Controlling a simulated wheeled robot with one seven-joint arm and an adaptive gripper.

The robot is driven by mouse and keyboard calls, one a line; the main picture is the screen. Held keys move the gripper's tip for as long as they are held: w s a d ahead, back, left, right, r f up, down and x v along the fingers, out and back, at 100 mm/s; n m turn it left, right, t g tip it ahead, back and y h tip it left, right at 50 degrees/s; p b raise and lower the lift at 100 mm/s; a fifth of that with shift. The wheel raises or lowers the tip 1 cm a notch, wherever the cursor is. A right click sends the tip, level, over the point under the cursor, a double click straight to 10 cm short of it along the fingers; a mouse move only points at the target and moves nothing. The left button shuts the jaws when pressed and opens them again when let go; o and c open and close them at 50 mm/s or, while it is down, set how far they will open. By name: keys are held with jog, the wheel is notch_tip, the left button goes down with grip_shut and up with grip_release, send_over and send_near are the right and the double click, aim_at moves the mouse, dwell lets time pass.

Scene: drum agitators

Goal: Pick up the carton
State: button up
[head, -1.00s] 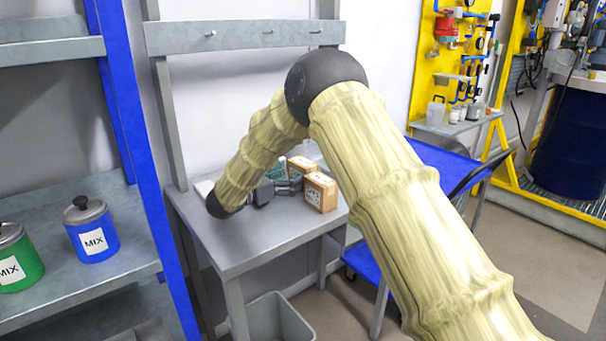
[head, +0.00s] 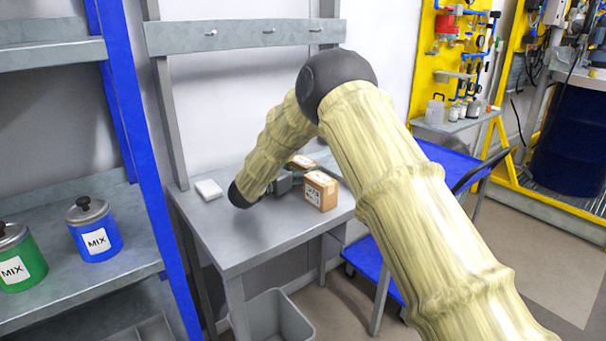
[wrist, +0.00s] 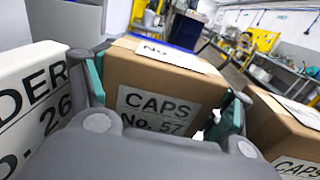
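A brown carton (wrist: 165,85) labelled "CAPS No. 57" fills the middle of the wrist view. My gripper (wrist: 165,100) has its teal-padded fingers spread, one on each side of this carton. I cannot see whether the pads touch it. In the head view my gripper (head: 288,183) is low over the grey table, partly hidden by my arm. A carton (head: 302,162) shows behind it, mostly hidden. A second carton (head: 320,190) stands nearer and to the right; the wrist view shows a carton also labelled "CAPS" (wrist: 285,130) at the right.
A white item (wrist: 35,95) with black lettering is close on the left in the wrist view. A small white block (head: 208,189) lies at the left of the table (head: 245,235), whose front is clear. A grey bin (head: 280,315) stands below. A blue cart (head: 372,265) is right.

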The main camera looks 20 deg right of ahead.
jog(key=shift+c, duration=1.1)
jog(key=shift+r, duration=0.1)
